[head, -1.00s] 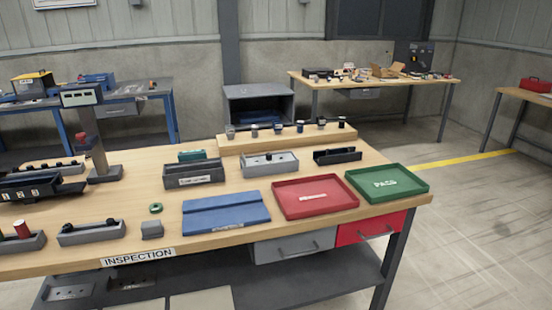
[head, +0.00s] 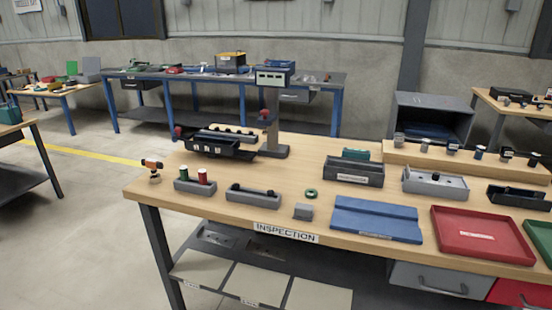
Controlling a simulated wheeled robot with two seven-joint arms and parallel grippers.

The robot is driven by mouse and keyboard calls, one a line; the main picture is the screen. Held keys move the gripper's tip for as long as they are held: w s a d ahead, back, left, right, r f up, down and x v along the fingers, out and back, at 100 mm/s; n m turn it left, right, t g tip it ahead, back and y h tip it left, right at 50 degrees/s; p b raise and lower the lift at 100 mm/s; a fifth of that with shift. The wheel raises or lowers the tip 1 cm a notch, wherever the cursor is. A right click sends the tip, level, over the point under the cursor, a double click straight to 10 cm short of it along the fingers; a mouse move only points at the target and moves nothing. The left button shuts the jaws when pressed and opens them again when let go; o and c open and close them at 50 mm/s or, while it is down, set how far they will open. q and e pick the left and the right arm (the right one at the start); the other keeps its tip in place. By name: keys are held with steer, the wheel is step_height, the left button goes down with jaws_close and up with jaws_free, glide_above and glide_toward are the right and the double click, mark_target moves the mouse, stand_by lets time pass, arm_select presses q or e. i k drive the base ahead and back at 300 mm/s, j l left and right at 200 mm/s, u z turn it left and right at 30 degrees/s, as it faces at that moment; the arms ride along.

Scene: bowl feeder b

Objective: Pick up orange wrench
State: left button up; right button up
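I cannot make out an orange wrench for certain. A small orange and dark object (head: 152,163) stands at the left end of the inspection table (head: 150,193), on a pale round foot. It is too small to tell what it is. Neither of my grippers is in view.
Grey trays (head: 253,196) with parts, a dark fixture (head: 217,143), a gauge stand (head: 274,125), a blue plate (head: 375,218) and a red tray (head: 482,236) stand on the table. A blue-legged bench (head: 200,83) is behind. Open floor (head: 75,215) lies to the left.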

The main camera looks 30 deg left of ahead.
mark_target(155, 178)
steer(key=u, duration=1.8)
steer(key=i+u, duration=0.4)
steer(key=i, duration=0.8)
